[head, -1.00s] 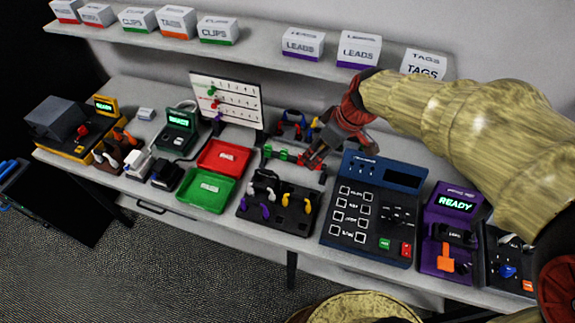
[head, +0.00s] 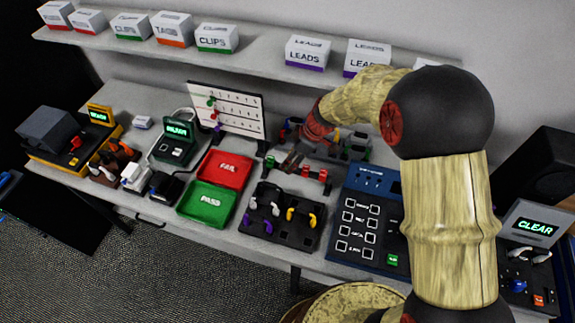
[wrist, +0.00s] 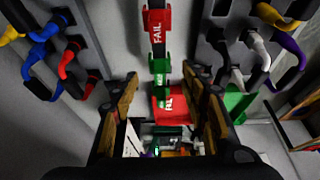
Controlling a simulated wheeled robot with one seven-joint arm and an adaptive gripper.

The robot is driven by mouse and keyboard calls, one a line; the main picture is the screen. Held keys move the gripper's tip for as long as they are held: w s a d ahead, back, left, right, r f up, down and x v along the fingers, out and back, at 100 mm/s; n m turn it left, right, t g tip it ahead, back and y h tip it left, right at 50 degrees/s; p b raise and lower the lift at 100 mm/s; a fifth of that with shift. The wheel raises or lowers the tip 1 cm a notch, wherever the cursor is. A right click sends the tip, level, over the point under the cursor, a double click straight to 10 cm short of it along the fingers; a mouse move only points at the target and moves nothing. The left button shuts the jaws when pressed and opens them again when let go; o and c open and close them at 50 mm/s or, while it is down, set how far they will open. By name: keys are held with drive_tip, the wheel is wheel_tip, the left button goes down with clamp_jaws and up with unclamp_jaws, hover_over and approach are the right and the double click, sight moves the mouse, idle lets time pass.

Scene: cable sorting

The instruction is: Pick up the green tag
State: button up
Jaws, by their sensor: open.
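In the wrist view, a small green tag (wrist: 158,68) sits on a dark bar, with a red FAIL tag (wrist: 157,25) farther along it. My gripper (wrist: 160,78) is open, its two fingers on either side of the bar near the green tag, with no grip on it. In the head view, a green tag (head: 270,162) shows at the left end of the small rack and red tags (head: 306,171) at its right. I cannot tell whether the fingers touch anything.
The red FAIL tray (head: 223,168) and green PASS tray (head: 207,204) lie left of the rack. A black cable holder (head: 283,222) stands in front, a whiteboard (head: 228,109) behind, and a blue keypad device (head: 362,215) at right. A shelf of boxes (head: 216,38) runs above.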

drive_tip(key=shift+x, duration=1.2)
drive_tip(key=shift+c, duration=0.2)
drive_tip(key=c, duration=0.7)
drive_tip(key=shift+c, duration=0.7)
drive_tip(key=shift+r, duration=0.1)
drive_tip(key=shift+c, duration=0.2)
